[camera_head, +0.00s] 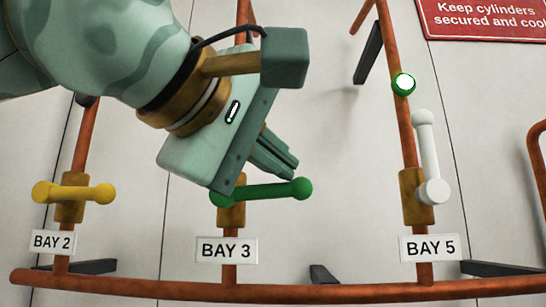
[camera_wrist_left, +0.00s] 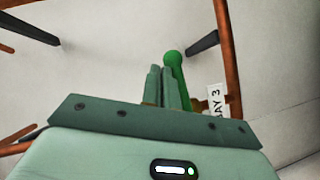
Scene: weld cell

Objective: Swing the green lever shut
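The green lever (camera_head: 265,190) is on the BAY 3 valve and lies nearly level, crosswise to its upright pipe, with its knob end to the right. My left gripper (camera_head: 293,164) is just above the lever in the head view, its fingers close together with nothing seen between them. In the left wrist view the green lever (camera_wrist_left: 174,66) stands right beside the shut fingers (camera_wrist_left: 161,70), on their right. I cannot tell whether they touch. My gripper body hides part of the pipe above the valve. My right gripper is not in view.
A yellow lever (camera_head: 75,193) lies crosswise at BAY 2. A white lever (camera_head: 428,155) stands up along its pipe at BAY 5, below a lit green-ringed lamp (camera_head: 403,83). A copper pipe (camera_head: 300,293) runs along the bottom. Wall space right of BAY 3 is clear.

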